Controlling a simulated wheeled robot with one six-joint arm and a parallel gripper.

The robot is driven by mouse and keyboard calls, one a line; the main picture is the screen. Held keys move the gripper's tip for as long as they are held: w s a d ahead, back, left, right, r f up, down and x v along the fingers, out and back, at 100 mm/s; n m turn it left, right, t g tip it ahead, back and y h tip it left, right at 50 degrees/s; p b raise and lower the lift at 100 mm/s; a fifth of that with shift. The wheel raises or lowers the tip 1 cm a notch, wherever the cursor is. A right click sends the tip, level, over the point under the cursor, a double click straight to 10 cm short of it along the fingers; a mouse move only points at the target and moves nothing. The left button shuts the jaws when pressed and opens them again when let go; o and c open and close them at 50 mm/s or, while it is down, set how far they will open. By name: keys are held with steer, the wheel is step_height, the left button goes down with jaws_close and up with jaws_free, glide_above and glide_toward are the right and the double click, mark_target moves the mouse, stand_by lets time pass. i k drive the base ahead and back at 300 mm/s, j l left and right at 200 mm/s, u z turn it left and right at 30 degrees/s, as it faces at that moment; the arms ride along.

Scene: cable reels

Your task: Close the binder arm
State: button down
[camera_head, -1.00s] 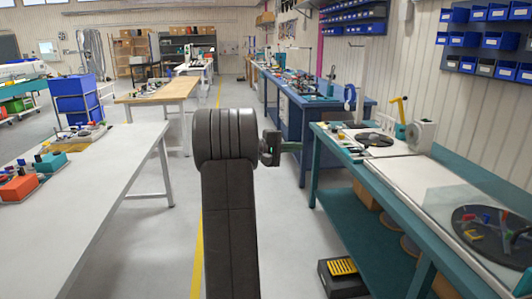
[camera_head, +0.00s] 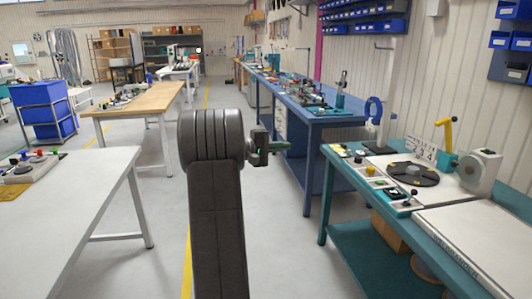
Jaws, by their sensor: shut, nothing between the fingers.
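A yellow handle (camera_head: 445,134) stands raised on a teal post at the far end of the right-hand bench. It may be the binder arm; I cannot tell for certain. A grey housing with a round face (camera_head: 481,170) stands just right of it. A dark round disc (camera_head: 412,173) lies flat in front of them on the bench. My gripper (camera_head: 284,146) is in the middle of the view, pointing right, small and partly hidden by my dark arm. It is shut and empty, over the aisle, left of the bench and apart from everything on it.
The teal bench (camera_head: 345,166) holds small parts, a black-knobbed lever (camera_head: 410,197) and a white board (camera_head: 480,240). A blue bench (camera_head: 330,113) stands behind it. A white table (camera_head: 95,180) is at left. Grey floor (camera_head: 285,235) is free between them.

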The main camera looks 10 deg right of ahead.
mark_target(447, 121)
steer(key=i+z, duration=0.15)
steer(key=i, duration=0.7)
steer(key=i+j+z, duration=0.1)
steer(key=i, duration=0.75)
steer(key=i+l+z, duration=0.1)
steer(key=i+z, duration=0.3)
steer(key=i+l+z, duration=0.1)
steer(key=z, duration=0.3)
steer(key=i+j+z, duration=0.1)
steer(key=i+z, duration=0.3)
steer(key=i+j+z, duration=0.15)
steer(key=z, duration=0.25)
steer(key=i+l+z, duration=0.15)
steer(key=i+z, duration=0.15)
steer(key=i, duration=0.45)
